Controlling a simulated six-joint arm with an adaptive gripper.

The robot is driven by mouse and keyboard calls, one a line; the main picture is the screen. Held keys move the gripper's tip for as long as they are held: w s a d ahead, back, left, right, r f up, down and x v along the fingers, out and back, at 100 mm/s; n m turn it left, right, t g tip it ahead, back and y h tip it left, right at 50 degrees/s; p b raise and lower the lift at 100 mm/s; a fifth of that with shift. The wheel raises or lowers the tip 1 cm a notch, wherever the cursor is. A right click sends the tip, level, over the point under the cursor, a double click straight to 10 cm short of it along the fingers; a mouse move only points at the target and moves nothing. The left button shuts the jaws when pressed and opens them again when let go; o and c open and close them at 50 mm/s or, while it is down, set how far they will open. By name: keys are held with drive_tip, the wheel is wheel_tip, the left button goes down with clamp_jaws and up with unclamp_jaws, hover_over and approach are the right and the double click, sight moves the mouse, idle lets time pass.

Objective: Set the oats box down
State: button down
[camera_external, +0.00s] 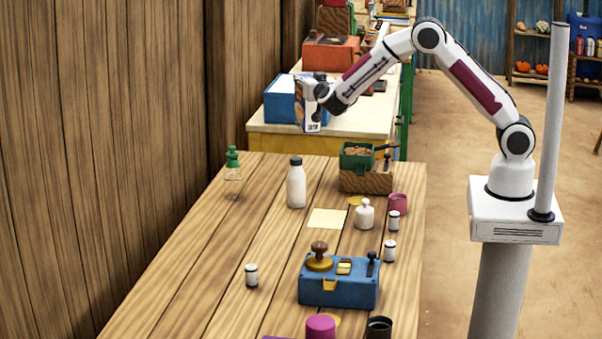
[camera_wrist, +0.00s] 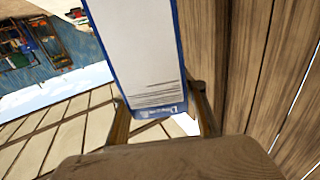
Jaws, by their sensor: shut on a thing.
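The oats box (camera_wrist: 150,55), white-faced with blue edges and small print, is between the two fingers of my gripper (camera_wrist: 163,118) in the wrist view. My gripper (camera_external: 317,104) is shut on it. In the outside view the box (camera_external: 300,116) is partly hidden by the gripper; a picture side and a barcode show. It appears upright, held above the far end of the wooden table (camera_external: 200,245). I cannot tell its exact height over the surface.
A blue box (camera_external: 279,101) stands on the yellow-edged table behind. A plank wall (camera_external: 100,130) borders the left.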

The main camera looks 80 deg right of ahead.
drive_tip(key=w+a+r+n+t+y, duration=0.1)
drive_tip(key=w+a+n+t+y, duration=0.2)
drive_tip(key=a, duration=0.6)
drive_tip(key=w+a+r+n+t+y, duration=0.1)
drive_tip(key=w+a+n+t+y, duration=0.2)
drive_tip(key=a, duration=0.6)
drive_tip(key=w+a+r+n+t+y, duration=0.1)
drive_tip(key=a+n+t+y, duration=0.2)
drive_tip(key=a+y, duration=0.35)
drive_tip(key=s+a+f+n+y, duration=0.1)
drive_tip(key=s+a+n+y, duration=0.25)
drive_tip(key=a, duration=0.55)
drive_tip(key=s+a+f+n+y, duration=0.15)
drive_tip(key=a+y, duration=0.25)
drive_tip(key=a, duration=0.4)
drive_tip(key=s+a+f+n+y, duration=0.1)
drive_tip(key=s+a+n+y, duration=0.25)
drive_tip(key=a, duration=0.55)
wheel_tip(320, 180, down, 5)
drive_tip(key=shift+w+d, duration=0.1)
drive_tip(key=shift+w, duration=0.05)
drive_tip(key=shift+h, duration=0.25)
wheel_tip(320, 180, down, 6)
drive_tip(key=shift+f, duration=0.15)
